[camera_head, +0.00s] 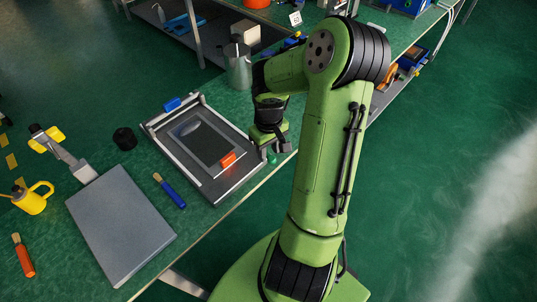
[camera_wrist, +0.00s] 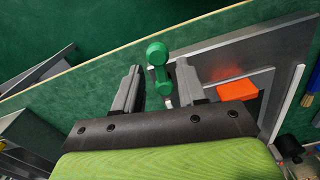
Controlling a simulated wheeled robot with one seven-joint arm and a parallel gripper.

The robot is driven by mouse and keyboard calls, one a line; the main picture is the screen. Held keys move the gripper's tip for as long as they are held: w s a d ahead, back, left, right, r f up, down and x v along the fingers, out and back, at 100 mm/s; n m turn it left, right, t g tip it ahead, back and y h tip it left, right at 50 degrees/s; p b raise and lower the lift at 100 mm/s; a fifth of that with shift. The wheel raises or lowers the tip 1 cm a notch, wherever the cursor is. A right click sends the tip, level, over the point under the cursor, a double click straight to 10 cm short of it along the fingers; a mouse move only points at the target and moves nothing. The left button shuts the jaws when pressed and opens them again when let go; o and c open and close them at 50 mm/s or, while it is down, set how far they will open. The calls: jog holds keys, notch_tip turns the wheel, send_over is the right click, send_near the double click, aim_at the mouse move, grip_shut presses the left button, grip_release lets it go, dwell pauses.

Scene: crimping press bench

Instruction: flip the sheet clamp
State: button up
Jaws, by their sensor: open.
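A flat press with a pale metal frame (camera_head: 151,128) and a dark bed lies on the green bench. A small green knobbed handle (camera_wrist: 158,67), which seems to be the sheet clamp's lever, is beside the frame's near right corner. In the head view the handle (camera_head: 271,158) shows only partly below my gripper (camera_head: 274,148). In the wrist view my gripper (camera_wrist: 160,78) is open, with the handle between its two fingers, and I see no clear contact. An orange block (camera_head: 228,160) sits on the frame close by and also shows in the wrist view (camera_wrist: 238,90).
A blue block (camera_head: 172,104) is at the frame's far edge. A metal pitcher (camera_head: 238,68) stands behind. A blue-handled brush (camera_head: 171,192), a grey plate (camera_head: 120,225), a black round item (camera_head: 124,138) and a yellow can (camera_head: 30,200) lie left. The bench edge runs close to my gripper.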

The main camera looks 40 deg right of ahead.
jog(key=shift+f, duration=0.5)
grip_shut()
